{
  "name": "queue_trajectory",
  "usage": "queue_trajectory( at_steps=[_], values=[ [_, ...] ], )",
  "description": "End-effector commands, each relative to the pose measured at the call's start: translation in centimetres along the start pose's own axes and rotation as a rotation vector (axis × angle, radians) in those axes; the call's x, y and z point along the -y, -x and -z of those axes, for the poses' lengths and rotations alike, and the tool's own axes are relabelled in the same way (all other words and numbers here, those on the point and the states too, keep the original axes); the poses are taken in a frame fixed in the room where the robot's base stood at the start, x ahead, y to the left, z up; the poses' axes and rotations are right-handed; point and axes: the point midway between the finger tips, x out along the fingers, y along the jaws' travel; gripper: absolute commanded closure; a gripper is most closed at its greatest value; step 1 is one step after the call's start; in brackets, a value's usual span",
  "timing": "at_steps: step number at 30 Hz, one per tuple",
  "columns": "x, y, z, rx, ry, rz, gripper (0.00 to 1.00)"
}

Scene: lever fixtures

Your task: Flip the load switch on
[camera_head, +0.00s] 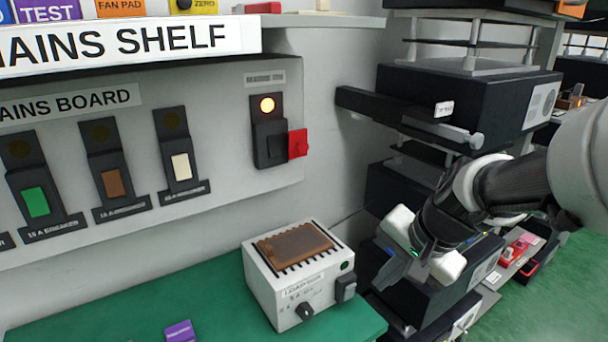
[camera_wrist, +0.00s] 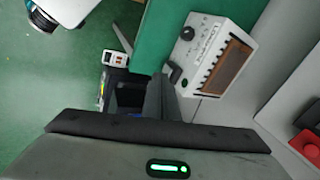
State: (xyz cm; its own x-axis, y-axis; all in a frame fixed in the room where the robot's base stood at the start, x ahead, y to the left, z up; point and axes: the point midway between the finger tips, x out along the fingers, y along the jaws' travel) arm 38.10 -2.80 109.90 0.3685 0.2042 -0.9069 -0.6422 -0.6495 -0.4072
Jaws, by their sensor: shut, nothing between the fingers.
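The white load box (camera_head: 275,292) stands on the green bench, with a brown slatted top and a dark knob (camera_head: 304,311) on its front. A dark switch block (camera_head: 346,288) sits at the front's right side, below a small dark green lamp (camera_head: 347,266). The box also shows in the wrist view (camera_wrist: 208,47), with the switch block (camera_wrist: 175,73) near my fingers. My gripper (camera_head: 392,280) is shut and empty, to the right of the box and apart from it in the head view. The switch's exact lever position is too small to tell.
Dark stacked equipment (camera_head: 470,95) stands at the right. A purple block (camera_head: 180,331) lies on the green bench (camera_head: 110,305), otherwise mostly clear.

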Motion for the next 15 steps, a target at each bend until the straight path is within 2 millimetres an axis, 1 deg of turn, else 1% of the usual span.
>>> queue_trajectory(
  at_steps=[1, 3, 6, 9, 15],
  values=[
    [-1.0, -2.2, 0.8, 0.008, -0.071, -0.005, 1.00],
    [-1.5, -3.6, 1.7, 0.009, -0.146, -0.003, 1.00],
    [-2.0, -4.9, 2.5, 0.009, -0.215, -0.004, 1.00],
    [-2.2, -5.3, 3.0, 0.007, -0.245, -0.004, 1.00],
    [-2.2, -5.2, 3.0, 0.007, -0.248, -0.003, 1.00]
  ],
)
